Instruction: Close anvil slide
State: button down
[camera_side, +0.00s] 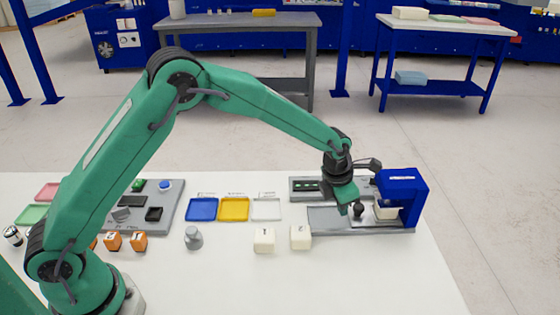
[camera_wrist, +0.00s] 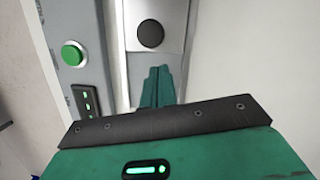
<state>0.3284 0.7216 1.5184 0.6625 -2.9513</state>
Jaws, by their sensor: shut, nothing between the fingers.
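The grey anvil slide station (camera_side: 328,215) lies at the right of the table, with a blue press frame (camera_side: 404,186) at its right end. A white block (camera_side: 385,211) sits in the frame's opening. A black round knob (camera_side: 358,209) stands on the slide near the block. The knob (camera_wrist: 150,33) also shows on a silver plate (camera_wrist: 172,12) in the wrist view. My gripper (camera_side: 347,208) is shut and empty, low over the slide at the knob's left. In the wrist view my fingers (camera_wrist: 158,72) are together, apart from the knob in the picture.
A control panel with a green button (camera_wrist: 73,53) runs beside the slide. White blocks (camera_side: 264,240) (camera_side: 300,237) and a grey weight (camera_side: 193,238) stand in front. Blue (camera_side: 202,209), yellow (camera_side: 234,209) and white (camera_side: 266,210) trays lie left. The front right table is clear.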

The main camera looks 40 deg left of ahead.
jog(key=shift+s+a, duration=0.55)
jog(key=shift+s, duration=0.35)
jog(key=v, duration=1)
jog(key=shift+a, duration=0.15)
jog(key=shift+w, duration=0.1)
jog(key=s+a+r+m+t, duration=0.1)
jog(key=s+a+r+m, duration=0.95)
jog(key=s+m, duration=0.3)
jog(key=s+a+m+t, duration=0.1)
jog(key=s+a+m, duration=0.2)
jog(key=s+m, duration=0.4)
jog(key=s+a+m+t+y, duration=0.1)
jog(key=s+a+m, duration=0.2)
jog(key=s+m, duration=0.5)
jog(key=shift+r+m, duration=0.2)
jog(key=shift+m, duration=0.55)
